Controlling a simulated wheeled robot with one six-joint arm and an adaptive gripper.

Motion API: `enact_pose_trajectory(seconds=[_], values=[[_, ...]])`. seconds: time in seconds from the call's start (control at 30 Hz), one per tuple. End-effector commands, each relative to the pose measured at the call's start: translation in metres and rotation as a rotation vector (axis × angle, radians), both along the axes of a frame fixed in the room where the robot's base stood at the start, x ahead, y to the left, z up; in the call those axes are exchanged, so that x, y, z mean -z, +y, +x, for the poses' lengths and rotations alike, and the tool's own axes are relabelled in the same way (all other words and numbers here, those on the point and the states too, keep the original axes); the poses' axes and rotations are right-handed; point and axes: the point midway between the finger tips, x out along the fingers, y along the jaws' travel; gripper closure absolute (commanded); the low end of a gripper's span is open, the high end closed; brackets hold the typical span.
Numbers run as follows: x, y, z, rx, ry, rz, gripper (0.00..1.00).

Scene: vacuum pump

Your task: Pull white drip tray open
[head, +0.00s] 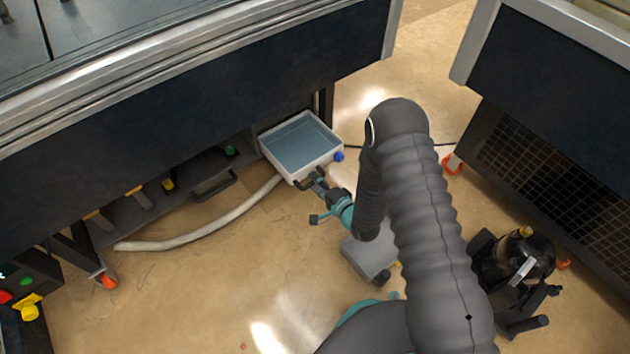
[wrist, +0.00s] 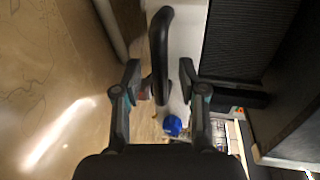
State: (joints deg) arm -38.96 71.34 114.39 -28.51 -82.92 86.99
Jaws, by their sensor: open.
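The white drip tray (head: 268,154) holds bluish liquid and sticks out from under the left bench in the head view. Its dark handle (head: 309,180) is on the front wall, with a blue plug (head: 339,156) to the right. My gripper (head: 319,188) is at the handle. In the wrist view, my gripper (wrist: 160,80) is open, with the black handle (wrist: 159,50) between its fingertips and a visible gap on each side. The white tray front (wrist: 185,38) and blue plug (wrist: 172,126) also show there. My arm covers the floor right of the tray.
A pale hose (head: 205,232) curves along the floor left of the tray. A grey box (head: 368,260) stands beneath my arm, and a black pump-like machine (head: 525,258) is at right. Floor in front of the tray is open at lower left.

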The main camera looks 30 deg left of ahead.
Motion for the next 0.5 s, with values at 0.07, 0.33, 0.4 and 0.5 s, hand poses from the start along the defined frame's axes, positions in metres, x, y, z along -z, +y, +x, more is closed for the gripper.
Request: enact_pose_trajectory(seconds=[0.07,0.33,0.4,0.5], values=[[-0.002,-0.011,-0.004,0.001,0.002,-0.001,0.59],[-0.013,-0.061,-0.023,0.005,0.003,-0.002,0.59],[-0.016,-0.072,-0.027,0.005,0.003,-0.002,0.59],[-0.019,-0.085,-0.032,0.004,0.001,-0.003,0.59]])
